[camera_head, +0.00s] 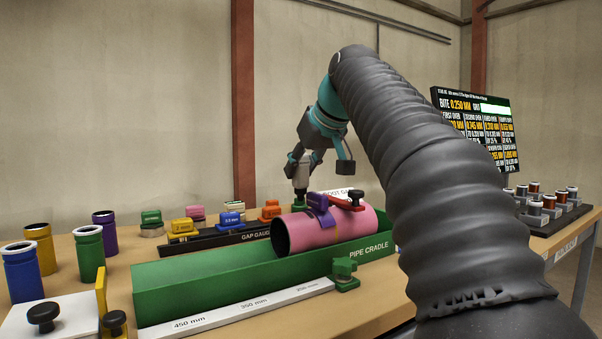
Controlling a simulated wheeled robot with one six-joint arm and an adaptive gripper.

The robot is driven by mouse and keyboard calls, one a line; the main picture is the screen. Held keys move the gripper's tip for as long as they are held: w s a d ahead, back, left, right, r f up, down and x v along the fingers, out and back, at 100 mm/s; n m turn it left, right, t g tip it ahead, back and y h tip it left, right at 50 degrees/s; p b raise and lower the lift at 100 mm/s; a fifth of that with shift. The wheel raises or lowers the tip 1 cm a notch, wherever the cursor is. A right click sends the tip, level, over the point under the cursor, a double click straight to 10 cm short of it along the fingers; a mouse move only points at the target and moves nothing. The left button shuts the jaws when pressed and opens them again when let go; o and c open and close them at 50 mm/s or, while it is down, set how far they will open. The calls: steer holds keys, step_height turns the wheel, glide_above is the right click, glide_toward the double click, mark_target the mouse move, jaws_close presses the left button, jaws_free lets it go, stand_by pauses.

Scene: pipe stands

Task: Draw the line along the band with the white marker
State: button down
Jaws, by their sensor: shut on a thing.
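A pink pipe (300,234) lies in the long green pipe cradle (200,287), its open end facing left. A purple piece (320,208) sits over the top of the pipe, with a red bar (346,204) beside it. My gripper (301,165) is above and behind the pipe's left part, pointing down. It is shut on a small pale thing (300,174), probably the white marker; its tip is hard to make out against the things behind. I cannot tell whether it touches the pipe. A line on the pipe cannot be made out.
A ruler strip (235,306) and a green knob clamp (345,275) are at the cradle's front. A gap gauge rack (220,239) with coloured blocks stands behind. Several coloured cylinders (90,255) stand left. A screen (478,128) and spool rack (548,212) are right.

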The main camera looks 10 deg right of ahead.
steer(key=shift+r, duration=2.4)
